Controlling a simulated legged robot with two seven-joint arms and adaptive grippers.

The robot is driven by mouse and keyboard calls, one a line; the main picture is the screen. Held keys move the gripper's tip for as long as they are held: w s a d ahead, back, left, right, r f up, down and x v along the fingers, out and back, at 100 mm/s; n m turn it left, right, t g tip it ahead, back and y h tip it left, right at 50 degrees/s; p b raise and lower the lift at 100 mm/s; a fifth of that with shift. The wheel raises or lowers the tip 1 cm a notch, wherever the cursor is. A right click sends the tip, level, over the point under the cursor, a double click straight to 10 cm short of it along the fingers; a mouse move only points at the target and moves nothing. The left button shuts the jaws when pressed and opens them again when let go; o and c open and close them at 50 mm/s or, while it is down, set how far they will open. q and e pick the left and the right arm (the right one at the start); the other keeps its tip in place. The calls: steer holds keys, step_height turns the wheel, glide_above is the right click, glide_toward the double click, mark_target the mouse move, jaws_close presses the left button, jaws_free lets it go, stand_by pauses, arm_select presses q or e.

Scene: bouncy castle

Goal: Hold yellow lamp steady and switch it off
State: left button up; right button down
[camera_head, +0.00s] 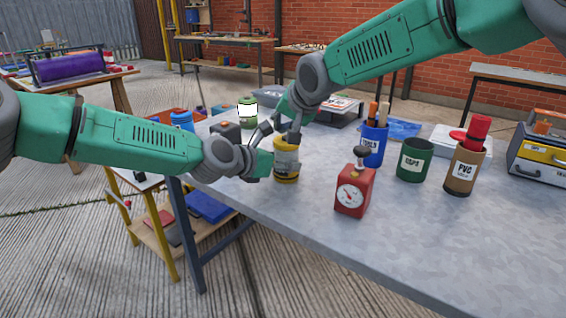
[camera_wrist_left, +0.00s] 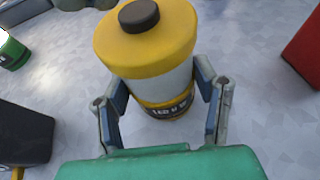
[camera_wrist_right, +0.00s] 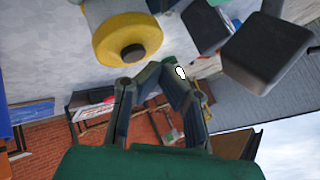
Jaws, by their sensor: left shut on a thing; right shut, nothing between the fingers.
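The yellow lamp (camera_head: 286,163) stands upright on the grey table, with a yellow top, pale middle and yellow base. Its middle looks pale grey with no clear glow. In the left wrist view the lamp (camera_wrist_left: 150,50) has a black button (camera_wrist_left: 139,15) on top, uncovered. My left gripper (camera_head: 273,158) is shut around the lamp's sides, and its fingers (camera_wrist_left: 162,88) flank the body. My right gripper (camera_head: 291,136) is shut and empty, just above the lamp in the head view. In the right wrist view its fingertips (camera_wrist_right: 161,72) are beside the yellow top (camera_wrist_right: 120,38), apart from the button.
A red scale (camera_head: 354,193) stands right of the lamp. A blue cup (camera_head: 372,145), green cup (camera_head: 414,160) and brown PVC cup (camera_head: 463,168) stand farther right. A lit green lamp (camera_head: 248,112) and a dark box (camera_head: 226,133) stand behind left. The table's front right is clear.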

mark_target(282, 140)
steer(key=shift+r, duration=0.1)
steer(key=shift+r, duration=2.95)
arm_select(q)
steer(key=o, duration=1.6)
steer(key=shift+c, duration=0.2)
